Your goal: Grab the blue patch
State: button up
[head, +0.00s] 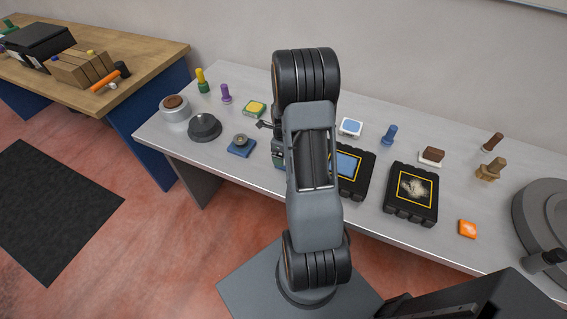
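Several blue things lie on the grey table (255,82), and I cannot tell for sure which is the patch. A small flat blue piece (236,152) lies left of my arm with a round grey part on top. A white-rimmed block with a light blue top (350,126) lies right of my arm. A blue panel (347,163) shows in a black tray (361,184), partly hidden by my arm. My gripper is mostly hidden behind my arm; a dark finger-like part (265,125) sticks out at left, near the flat blue piece. Its opening cannot be seen.
A dark round knob-like piece (204,127) stands left of the flat blue piece. A green-and-yellow block (254,108) lies behind it. Another black tray (412,194), a blue stamp-like peg (389,135) and an orange patch (467,229) lie to the right.

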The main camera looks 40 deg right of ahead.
jog(key=shift+w+d+f+p, duration=0.1)
jog(key=shift+f+p, duration=0.25)
jog(key=shift+f, duration=1)
jog(key=shift+w+f+p, duration=0.1)
jog(key=shift+f+p, duration=0.25)
jog(key=shift+f, duration=1)
jog(key=c, duration=1)
